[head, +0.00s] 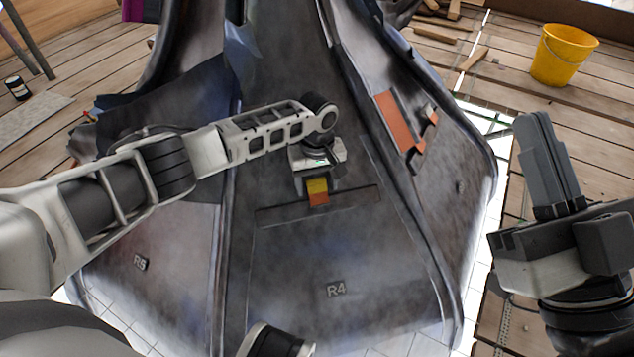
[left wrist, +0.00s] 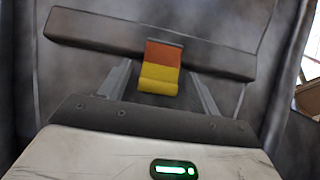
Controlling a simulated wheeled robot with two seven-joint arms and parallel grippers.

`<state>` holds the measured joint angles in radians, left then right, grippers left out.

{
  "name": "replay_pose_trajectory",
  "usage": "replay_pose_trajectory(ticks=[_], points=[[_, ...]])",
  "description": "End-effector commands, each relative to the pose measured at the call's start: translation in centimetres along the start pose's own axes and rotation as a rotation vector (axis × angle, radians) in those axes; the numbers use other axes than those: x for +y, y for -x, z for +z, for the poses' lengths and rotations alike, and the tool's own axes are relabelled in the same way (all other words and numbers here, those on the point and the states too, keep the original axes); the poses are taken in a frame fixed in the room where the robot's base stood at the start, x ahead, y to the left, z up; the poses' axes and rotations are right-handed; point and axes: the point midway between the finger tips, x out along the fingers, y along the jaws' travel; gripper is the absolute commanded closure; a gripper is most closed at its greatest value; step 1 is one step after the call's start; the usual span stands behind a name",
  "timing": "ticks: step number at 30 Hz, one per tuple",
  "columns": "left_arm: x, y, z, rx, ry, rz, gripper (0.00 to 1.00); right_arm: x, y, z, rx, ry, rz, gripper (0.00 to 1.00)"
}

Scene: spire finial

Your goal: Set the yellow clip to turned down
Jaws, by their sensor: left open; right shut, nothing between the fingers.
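The yellow clip (head: 317,186) is a small tab on the dark spire panel marked R4, at a dark raised strip (head: 272,214). It has a yellow part and an orange part. In the left wrist view the clip (left wrist: 160,68) has its orange part against the strip and its rolled yellow end towards my gripper. My left gripper (head: 317,184) is open at the clip, one finger on each side. In the left wrist view gaps show between the clip and both fingers (left wrist: 161,82). My right gripper (head: 545,130) is shut and empty, off to the right of the spire.
An orange patch (head: 398,120) and a dark bracket (head: 429,118) are on the neighbouring panel to the right. A yellow bucket (head: 563,55) stands on the plank floor at the back right. The lower R4 panel is bare.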

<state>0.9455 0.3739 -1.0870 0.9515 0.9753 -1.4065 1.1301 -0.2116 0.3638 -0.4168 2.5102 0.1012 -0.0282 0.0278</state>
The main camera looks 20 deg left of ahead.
Motion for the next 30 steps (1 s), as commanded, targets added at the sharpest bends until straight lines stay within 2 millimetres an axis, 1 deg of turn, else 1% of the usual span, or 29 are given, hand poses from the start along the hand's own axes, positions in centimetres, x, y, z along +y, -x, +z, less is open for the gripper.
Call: replay_pose_trajectory(ticks=[1, 2, 3, 5, 6, 12, 15, 17, 21, 25, 30], points=[[0.0, 0.0, 0.0, 0.0, 0.0, 0.0, 0.4, 0.0, 0.0, 0.0, -0.001, -0.001, 0.0, 1.0], [0.0, 0.0, 0.0, 0.0, 0.0, 0.0, 0.48, 0.0, 0.0, 0.0, -0.001, -0.001, 0.0, 1.0], [0.0, 0.0, 0.0, 0.0, 0.0, 0.0, 0.6, 0.0, 0.0, 0.0, -0.001, -0.001, 0.0, 1.0], [0.0, 0.0, 0.0, 0.0, 0.0, 0.0, 0.76, 0.0, 0.0, 0.0, -0.002, -0.001, 0.0, 1.0], [0.0, 0.0, 0.0, 0.0, 0.0, 0.0, 0.82, 0.0, 0.0, 0.0, -0.002, -0.002, 0.0, 1.0], [0.2, 0.4, -0.2, -0.007, 0.004, 0.004, 0.82, 0.1, -0.2, -0.1, -0.015, -0.019, 0.002, 1.0], [0.4, 0.8, -0.8, -0.02, 0.008, 0.008, 0.82, 0.2, 0.4, 1.5, -0.121, -0.117, 0.042, 1.0], [0.5, 0.9, -1.0, -0.033, 0.009, 0.012, 0.82, 0.2, 0.7, 2.2, -0.176, -0.173, 0.061, 1.0], [0.4, 0.6, -1.0, -0.068, 0.007, 0.012, 0.82, -0.1, 1.6, 3.8, -0.283, -0.285, 0.094, 1.0], [0.3, 0.2, -0.8, -0.092, 0.003, 0.009, 0.82, -0.4, 2.2, 4.6, -0.335, -0.34, 0.108, 1.0], [0.2, -0.1, -0.6, -0.099, 0.0, 0.007, 0.82, -0.4, 2.3, 4.8, -0.343, -0.349, 0.109, 1.0]])
